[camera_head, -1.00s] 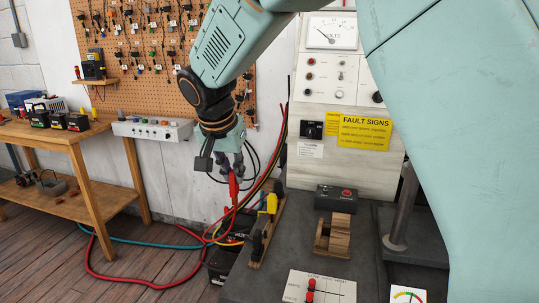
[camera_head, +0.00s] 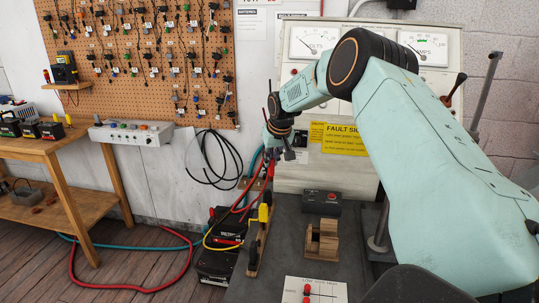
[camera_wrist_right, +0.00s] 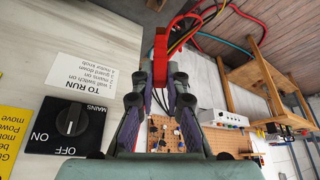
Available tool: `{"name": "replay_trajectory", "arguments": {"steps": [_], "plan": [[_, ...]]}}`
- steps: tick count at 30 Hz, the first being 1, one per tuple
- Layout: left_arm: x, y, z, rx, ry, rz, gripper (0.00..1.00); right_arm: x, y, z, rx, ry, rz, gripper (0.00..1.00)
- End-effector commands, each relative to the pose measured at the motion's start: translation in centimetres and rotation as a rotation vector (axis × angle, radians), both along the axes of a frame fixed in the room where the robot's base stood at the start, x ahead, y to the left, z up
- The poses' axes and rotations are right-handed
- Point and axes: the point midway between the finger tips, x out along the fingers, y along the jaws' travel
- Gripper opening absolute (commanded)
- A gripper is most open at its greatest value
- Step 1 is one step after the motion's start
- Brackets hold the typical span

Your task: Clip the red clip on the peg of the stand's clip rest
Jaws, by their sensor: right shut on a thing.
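My right gripper (camera_head: 272,148) is at the back of the bench, in front of the left edge of the white test panel. In the right wrist view (camera_wrist_right: 160,85) its fingers are shut on the red clip (camera_wrist_right: 160,55), which has a red cable. In the head view the red clip (camera_head: 271,170) is small and partly hidden by the fingers. The wooden clip rest (camera_head: 262,238) stands on the bench's left edge, nearer the camera and below the gripper. A yellow clip (camera_head: 263,212) and a black clip (camera_head: 253,254) are on it. The red clip is apart from the rest. My left gripper is not in view.
The white panel (camera_head: 350,178) with dials and a yellow sign stands behind. A wooden block (camera_head: 322,240) and a black box with a red button (camera_head: 321,203) are right of the rest. Cables and black batteries (camera_head: 217,262) lie left of the bench.

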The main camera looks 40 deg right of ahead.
Motion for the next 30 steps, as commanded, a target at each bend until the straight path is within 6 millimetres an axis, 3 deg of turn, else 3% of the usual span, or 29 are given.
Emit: {"name": "replay_trajectory", "arguments": {"steps": [18, 30], "plan": [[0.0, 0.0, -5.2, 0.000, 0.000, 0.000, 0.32, 0.4, 0.4, -5.2, 0.000, 0.001, 0.002, 0.00], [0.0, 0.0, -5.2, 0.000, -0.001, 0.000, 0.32, 0.4, 0.4, -5.2, 0.000, 0.000, 0.001, 0.00]]}}
